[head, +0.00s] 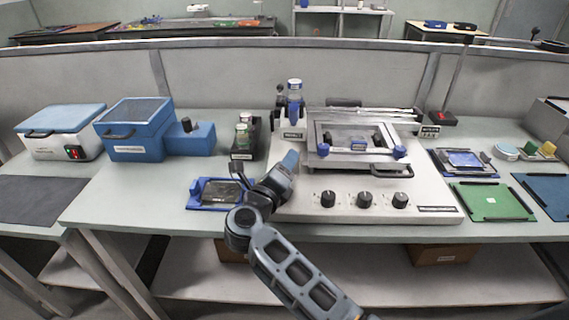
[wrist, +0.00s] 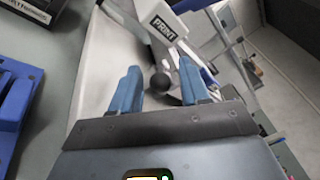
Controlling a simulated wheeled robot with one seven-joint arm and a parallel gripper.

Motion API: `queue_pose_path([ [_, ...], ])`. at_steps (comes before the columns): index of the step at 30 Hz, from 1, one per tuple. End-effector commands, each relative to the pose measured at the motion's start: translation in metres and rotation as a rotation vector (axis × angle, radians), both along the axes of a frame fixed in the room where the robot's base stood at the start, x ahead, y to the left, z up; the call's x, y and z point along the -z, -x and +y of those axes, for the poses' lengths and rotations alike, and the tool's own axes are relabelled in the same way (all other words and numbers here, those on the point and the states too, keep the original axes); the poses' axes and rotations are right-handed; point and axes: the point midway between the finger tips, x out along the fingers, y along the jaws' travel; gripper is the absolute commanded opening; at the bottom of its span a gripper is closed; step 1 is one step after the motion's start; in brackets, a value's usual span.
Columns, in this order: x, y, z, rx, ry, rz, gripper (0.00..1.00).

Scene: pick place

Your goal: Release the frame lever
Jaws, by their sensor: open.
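The printing machine (head: 447,205) is a pale grey base with a raised metal frame (head: 316,133) on top, with blue knobs at its front corners. My gripper (head: 291,158) is at the machine's left side, just left of the frame. In the wrist view my gripper (wrist: 159,75) is open, its two blue fingers apart. A black ball knob (wrist: 161,83) shows between and beyond the fingers, below a white block labelled PRINT (wrist: 163,28). I cannot tell whether this knob belongs to the frame lever. Contact with it is not visible.
Blue boxes (head: 135,125) stand further left. Three black dials (head: 364,199) line the machine's front. A green board (head: 490,202) lies to the right.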

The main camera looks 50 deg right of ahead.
Motion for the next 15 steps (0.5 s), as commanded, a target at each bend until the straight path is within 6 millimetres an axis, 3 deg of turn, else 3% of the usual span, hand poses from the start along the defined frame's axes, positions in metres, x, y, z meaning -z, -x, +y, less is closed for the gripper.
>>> queue_pose_path([
  [6,0.0001,-0.0001,-0.0001,0.000,0.000,0.000,0.45],
  [15,0.0001,0.0000,0.0002,0.000,0.000,0.000,0.16],
])
